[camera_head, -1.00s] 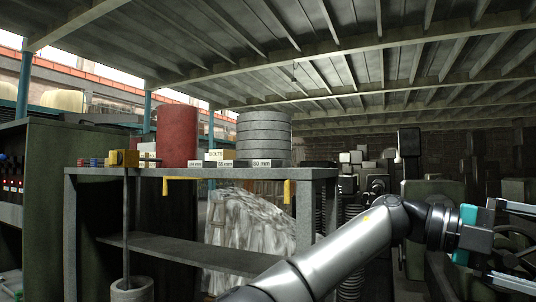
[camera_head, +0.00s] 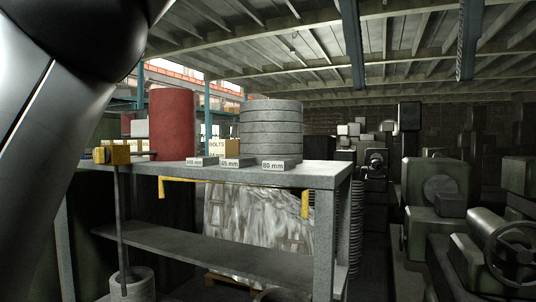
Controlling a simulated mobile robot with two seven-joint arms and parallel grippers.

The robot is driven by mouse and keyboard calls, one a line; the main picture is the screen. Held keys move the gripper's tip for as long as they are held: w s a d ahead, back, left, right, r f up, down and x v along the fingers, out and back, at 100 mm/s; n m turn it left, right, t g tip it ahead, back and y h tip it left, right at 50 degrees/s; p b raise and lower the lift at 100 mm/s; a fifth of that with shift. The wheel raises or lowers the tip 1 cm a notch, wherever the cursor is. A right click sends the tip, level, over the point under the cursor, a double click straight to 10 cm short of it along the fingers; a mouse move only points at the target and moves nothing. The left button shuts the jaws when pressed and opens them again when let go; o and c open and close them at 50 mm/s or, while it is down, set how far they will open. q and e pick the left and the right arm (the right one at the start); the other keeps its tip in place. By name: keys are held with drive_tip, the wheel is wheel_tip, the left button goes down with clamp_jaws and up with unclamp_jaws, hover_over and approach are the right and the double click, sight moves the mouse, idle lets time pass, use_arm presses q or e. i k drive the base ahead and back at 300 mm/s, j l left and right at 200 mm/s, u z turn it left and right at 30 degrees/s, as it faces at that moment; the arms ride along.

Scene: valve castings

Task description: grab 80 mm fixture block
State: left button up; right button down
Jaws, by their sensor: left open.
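The 80 mm fixture block (camera_head: 274,165) is a low grey piece with a white "80 mm" label on its front. It sits at the front edge of the grey bench (camera_head: 324,180), in front of a stack of round grey discs (camera_head: 270,125). My left gripper (camera_head: 411,82) shows as two dark fingers reaching down from the top edge, wide apart. It is open and nothing is between the fingers. It appears up and to the right of the block, clear of it in the picture; its palm is out of frame. My right gripper is not in view.
Similar labelled blocks, one reading 65 mm (camera_head: 230,162), stand just left. A red cylinder (camera_head: 172,124), a bolts box (camera_head: 216,147) and a yellow clamp (camera_head: 118,153) are also on the bench. Green machines (camera_head: 437,190) fill the right side. My arm covers the upper left.

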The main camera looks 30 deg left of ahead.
sight(276, 163)
drive_tip(key=i+j, duration=0.2)
drive_tip(key=j, duration=0.15)
drive_tip(key=i+j, duration=0.15)
drive_tip(key=j, duration=0.25)
drive_tip(key=i+j+z, duration=0.1)
drive_tip(key=j, duration=0.25)
drive_tip(key=i+j, duration=0.25)
drive_tip(key=j, duration=0.15)
drive_tip(key=i+j+z, duration=0.15)
drive_tip(key=j, duration=0.15)
drive_tip(key=j+z, duration=0.15)
drive_tip(key=j, duration=0.15)
